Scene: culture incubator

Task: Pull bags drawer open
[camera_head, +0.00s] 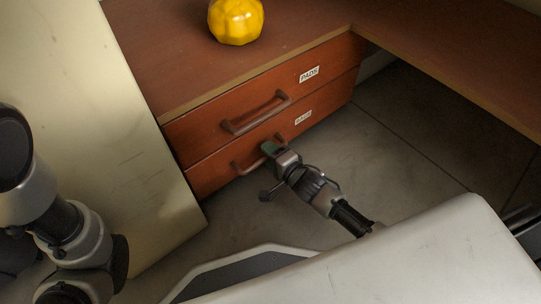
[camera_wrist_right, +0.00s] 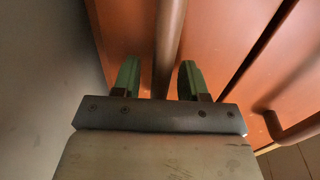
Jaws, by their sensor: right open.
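The bags drawer (camera_head: 318,117) is the lower of two red-brown wooden drawers, with a white label reading BAGS (camera_head: 303,118). Its front looks level with the drawer above, so it appears closed. Its bar handle (camera_head: 245,165) is partly hidden by my right gripper (camera_head: 268,148). In the right wrist view, the green-tipped fingers of the right gripper (camera_wrist_right: 160,80) are open, one on each side of the handle bar (camera_wrist_right: 171,40). Small gaps show between the bar and both fingers. My left arm shows at the left edge, but its gripper is not seen.
The drawer above, labelled PADS (camera_head: 309,74), has its own handle (camera_head: 256,113). A yellow faceted object (camera_head: 236,20) stands on the wooden top (camera_head: 180,50). A pale cabinet side (camera_head: 120,150) borders the drawers at left. Floor (camera_head: 400,150) in front at right is clear.

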